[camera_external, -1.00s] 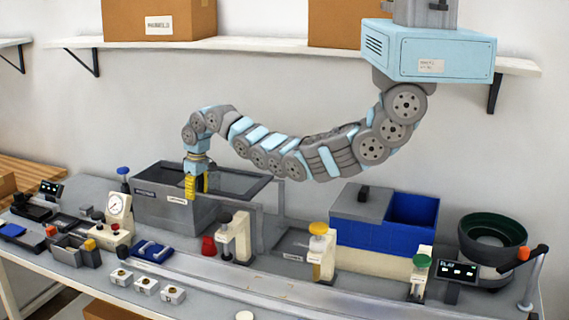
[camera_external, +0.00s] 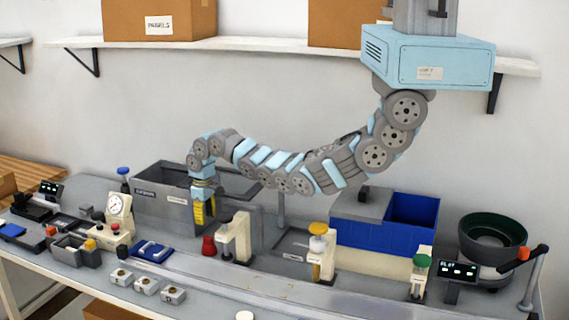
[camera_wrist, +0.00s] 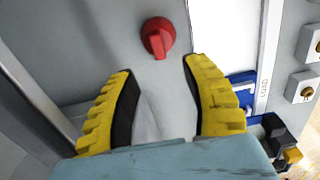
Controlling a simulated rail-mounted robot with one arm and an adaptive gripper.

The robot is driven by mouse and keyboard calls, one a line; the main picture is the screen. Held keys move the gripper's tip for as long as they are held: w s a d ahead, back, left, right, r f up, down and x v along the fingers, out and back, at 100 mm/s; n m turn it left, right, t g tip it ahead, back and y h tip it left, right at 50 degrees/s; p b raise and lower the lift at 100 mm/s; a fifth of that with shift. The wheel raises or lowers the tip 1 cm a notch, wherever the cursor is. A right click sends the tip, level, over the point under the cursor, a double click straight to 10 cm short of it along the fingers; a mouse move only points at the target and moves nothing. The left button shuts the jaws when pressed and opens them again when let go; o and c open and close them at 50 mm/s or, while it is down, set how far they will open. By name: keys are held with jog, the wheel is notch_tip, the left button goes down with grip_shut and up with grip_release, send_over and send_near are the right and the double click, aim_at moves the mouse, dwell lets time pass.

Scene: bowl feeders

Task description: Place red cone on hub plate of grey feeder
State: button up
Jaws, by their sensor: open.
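The red cone (camera_external: 209,246) stands on the bench, just left of a cream clamp-like stand with a dark knob. In the wrist view the cone (camera_wrist: 158,37) lies just beyond the gap between my fingertips, near the top middle. My gripper (camera_external: 203,222), with yellow ribbed fingers, is above and slightly left of the cone. In the wrist view my gripper (camera_wrist: 160,68) is open and empty, its fingers apart from the cone. A round feeder with a green-lined bowl and grey centre (camera_external: 492,243) stands at the far right; its hub plate is not clearly distinguishable.
A grey bin (camera_external: 160,212) stands behind my gripper. The cream stand (camera_external: 238,240) is close right of the cone. A blue bin (camera_external: 388,232) and a yellow-topped stand (camera_external: 320,250) lie between cone and round feeder.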

aim_at(210, 236)
jog(key=shift+f, duration=2.1)
jog(key=shift+f, duration=0.1)
jog(key=shift+d+f+b, duration=0.1)
jog(key=shift+f+b, duration=0.3)
jog(key=shift+f, duration=2.05)
jog(key=shift+w, duration=0.1)
grip_shut()
